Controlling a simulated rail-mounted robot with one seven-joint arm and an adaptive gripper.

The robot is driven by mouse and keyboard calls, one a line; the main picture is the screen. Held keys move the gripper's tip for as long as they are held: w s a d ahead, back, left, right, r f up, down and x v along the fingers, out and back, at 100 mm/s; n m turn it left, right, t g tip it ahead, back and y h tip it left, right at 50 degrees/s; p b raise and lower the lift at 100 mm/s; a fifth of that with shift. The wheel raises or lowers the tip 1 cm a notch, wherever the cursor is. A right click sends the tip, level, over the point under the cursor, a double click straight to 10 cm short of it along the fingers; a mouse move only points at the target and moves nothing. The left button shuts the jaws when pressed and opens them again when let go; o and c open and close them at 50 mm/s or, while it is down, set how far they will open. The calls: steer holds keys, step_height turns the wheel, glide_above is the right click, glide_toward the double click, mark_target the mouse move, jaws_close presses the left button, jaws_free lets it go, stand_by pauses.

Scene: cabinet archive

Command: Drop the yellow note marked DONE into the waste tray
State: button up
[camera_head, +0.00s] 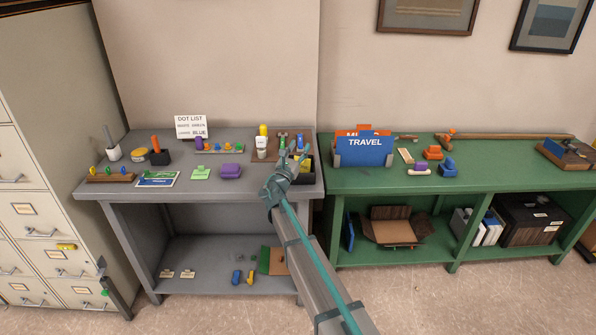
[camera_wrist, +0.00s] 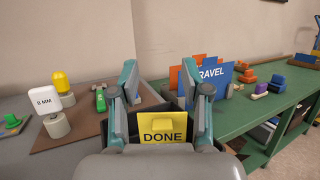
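The yellow note marked DONE (camera_wrist: 166,130) shows between and beyond my fingers in the wrist view, with a small raised yellow tab on its face. It appears to be inside a dark open-topped box (camera_wrist: 149,98), apparently the waste tray; how it rests there is hidden by my gripper. In the head view the dark box (camera_head: 308,175) stands at the right front of the grey desk, with a bit of yellow visible. My gripper (camera_wrist: 158,72) is open, its two fingers apart with nothing held between the tips. In the head view my gripper (camera_head: 297,153) is beside and over the box.
The grey desk (camera_head: 215,165) holds a pen cup, coloured blocks and a DOT LIST card (camera_head: 191,127). The blue TRAVEL folder (camera_head: 364,150) stands right, on the green bench (camera_head: 385,178).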

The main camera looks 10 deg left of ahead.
steer(key=shift+s, duration=0.1)
steer(key=v, duration=1.2)
steer(key=shift+f, duration=0.1)
